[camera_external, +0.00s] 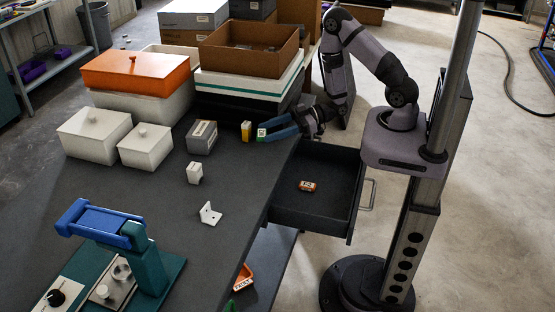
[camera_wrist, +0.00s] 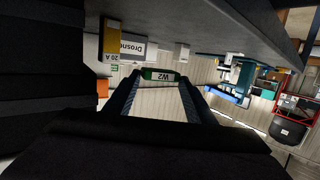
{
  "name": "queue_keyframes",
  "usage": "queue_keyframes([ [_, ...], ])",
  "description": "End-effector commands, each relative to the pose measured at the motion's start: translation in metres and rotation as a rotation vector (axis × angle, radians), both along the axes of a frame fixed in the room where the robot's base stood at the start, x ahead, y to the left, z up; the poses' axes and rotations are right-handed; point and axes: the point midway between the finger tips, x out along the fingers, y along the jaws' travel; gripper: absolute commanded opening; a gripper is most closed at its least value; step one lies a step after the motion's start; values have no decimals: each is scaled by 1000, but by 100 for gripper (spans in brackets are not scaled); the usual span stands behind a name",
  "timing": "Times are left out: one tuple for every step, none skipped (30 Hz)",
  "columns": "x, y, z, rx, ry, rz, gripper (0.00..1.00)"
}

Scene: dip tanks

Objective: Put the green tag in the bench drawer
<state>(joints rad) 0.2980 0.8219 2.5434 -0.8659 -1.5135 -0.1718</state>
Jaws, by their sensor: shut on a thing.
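The green tag (camera_external: 261,135) with a white label is between the blue fingertips of my gripper (camera_external: 268,134), over the bench top near its right edge. In the wrist view the tag (camera_wrist: 160,75) shows a white label reading W2, upside down, between the tips of my gripper (camera_wrist: 160,80). My gripper is shut on it. The bench drawer (camera_external: 335,216) is pulled open at the bench's right side, in front of and to the right of my gripper. An orange tag (camera_external: 307,186) with a white label lies on the drawer floor; much of the floor around it is bare.
A yellow block (camera_external: 246,130) stands just left of the held tag, and a grey labelled box (camera_external: 202,137) is further left. Cartons (camera_external: 250,45) and lidded tanks (camera_external: 137,73) stand behind. A white block (camera_external: 194,173) and bracket (camera_external: 209,213) sit on the bench (camera_external: 150,215).

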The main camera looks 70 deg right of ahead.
Motion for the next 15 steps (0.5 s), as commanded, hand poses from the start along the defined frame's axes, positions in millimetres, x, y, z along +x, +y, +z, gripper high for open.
queue_keyframes([
  [-1, 11, -2, 0, -1, 8, 25],
  [-1, 15, -2, 0, 0, 7, 25],
  [-1, 22, 0, 0, 1, 8, 25],
  [-1, 27, 1, 1, 2, 8, 25],
  [-1, 33, 2, 1, 2, 9, 25],
  [-1, 40, 2, 0, 1, 10, 25],
  [-2, 46, 2, 0, 1, 10, 25],
  [-2, 52, 1, -1, 0, 10, 25],
  [-1, 59, 0, -1, -1, 10, 25],
  [-1, 65, 0, 0, 0, 10, 25],
  [-2, 71, 0, -1, -1, 10, 25],
  [-2, 78, 0, 0, -3, 11, 25],
  [-1, 84, -1, -1, -3, 11, 25],
  [-1, 90, -1, -1, -3, 10, 25],
  [-1, 97, -1, -1, -4, 10, 25],
])
